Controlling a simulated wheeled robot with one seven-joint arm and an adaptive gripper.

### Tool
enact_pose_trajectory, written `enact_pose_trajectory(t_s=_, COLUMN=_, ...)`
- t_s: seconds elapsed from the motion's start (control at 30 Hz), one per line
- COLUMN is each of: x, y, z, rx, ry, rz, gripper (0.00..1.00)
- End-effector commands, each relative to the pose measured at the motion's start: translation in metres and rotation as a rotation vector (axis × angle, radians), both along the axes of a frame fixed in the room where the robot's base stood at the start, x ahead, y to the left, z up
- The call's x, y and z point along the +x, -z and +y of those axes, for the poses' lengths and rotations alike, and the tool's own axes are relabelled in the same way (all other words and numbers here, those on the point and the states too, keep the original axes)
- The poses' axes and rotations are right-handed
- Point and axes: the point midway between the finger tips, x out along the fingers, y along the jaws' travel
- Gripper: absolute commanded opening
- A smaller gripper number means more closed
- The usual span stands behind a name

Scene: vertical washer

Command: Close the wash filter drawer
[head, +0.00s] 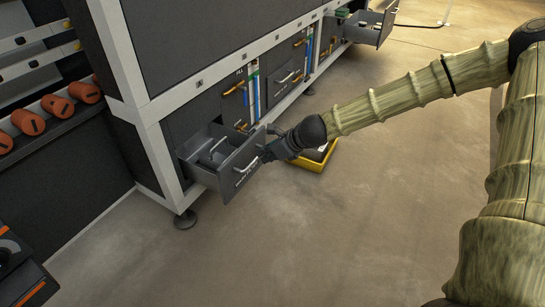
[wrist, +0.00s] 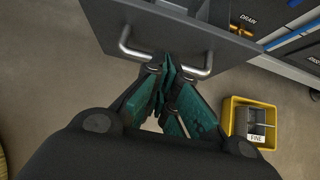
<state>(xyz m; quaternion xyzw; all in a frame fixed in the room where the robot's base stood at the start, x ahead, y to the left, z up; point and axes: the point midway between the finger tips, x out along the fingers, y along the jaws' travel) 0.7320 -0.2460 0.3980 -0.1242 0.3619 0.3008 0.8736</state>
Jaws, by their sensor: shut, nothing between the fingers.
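An open grey drawer (head: 215,165) sticks out low at the near corner of the washer; its label is too small to read. Its front (head: 240,172) bears a pale metal bar handle (head: 247,166), and the handle also shows in the wrist view (wrist: 128,42). My gripper (head: 264,154) is at the outer face of the drawer front, beside the handle. In the wrist view, my gripper's fingers (wrist: 167,68) are together and empty, overlapping the middle of the handle bar. Whether they touch the bar or the front I cannot tell.
A yellow bin (head: 318,165) stands on the floor just behind my gripper, holding a part marked FINE (wrist: 257,136). Another drawer (head: 370,27) is open at the far end of the washer. A washer foot (head: 185,220) is below the near corner. The floor in front is clear.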

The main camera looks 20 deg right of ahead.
Motion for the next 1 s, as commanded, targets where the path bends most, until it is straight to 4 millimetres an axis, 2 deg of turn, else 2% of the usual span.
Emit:
enact_pose_trajectory(t_s=0.03, x=0.004, y=0.011, z=0.004, rx=-0.001, ry=-0.001, rz=0.0, gripper=0.0)
enact_pose_trajectory(t_s=0.1, x=0.01, y=0.018, z=0.008, rx=-0.001, ry=0.0, rz=0.001, gripper=0.0)
enact_pose_trajectory(t_s=0.5, x=0.037, y=0.013, z=0.029, rx=-0.001, ry=-0.001, rz=0.0, gripper=0.0)
enact_pose_trajectory(t_s=1.0, x=0.041, y=0.011, z=0.032, rx=0.001, ry=0.001, rz=0.0, gripper=0.0)
